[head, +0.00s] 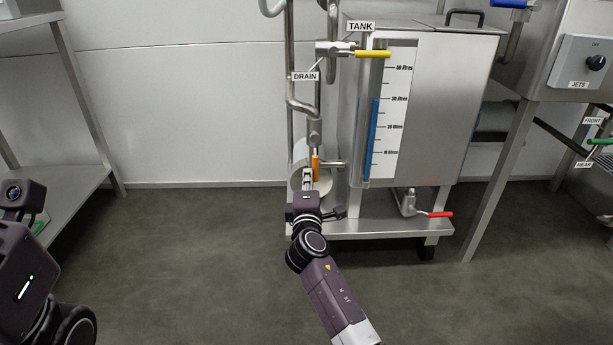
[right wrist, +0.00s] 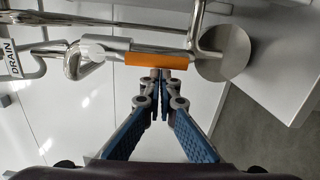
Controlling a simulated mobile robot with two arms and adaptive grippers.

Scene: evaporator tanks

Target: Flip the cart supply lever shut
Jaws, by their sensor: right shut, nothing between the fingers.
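An orange lever (head: 315,168) hangs upright below a steel valve body (head: 315,131), beside the tank's left side. In the right wrist view the orange lever (right wrist: 157,60) lies in line with its pipe. No label reading "cart supply" shows, so I cannot tell for sure which lever is named so. My right gripper (head: 307,176) is shut and empty, its tips at the orange lever. In the right wrist view its fingertips (right wrist: 160,76) meet just beside the lever's edge; I cannot tell whether they touch. My left arm shows at the left edge; its fingers are out of view.
The steel tank (head: 447,110) carries a level gauge with blue fill. A yellow lever (head: 373,54) sits above, near the TANK and DRAIN labels, and a red lever (head: 434,214) sits low. A steel shelf (head: 75,185) stands left. The floor between is clear.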

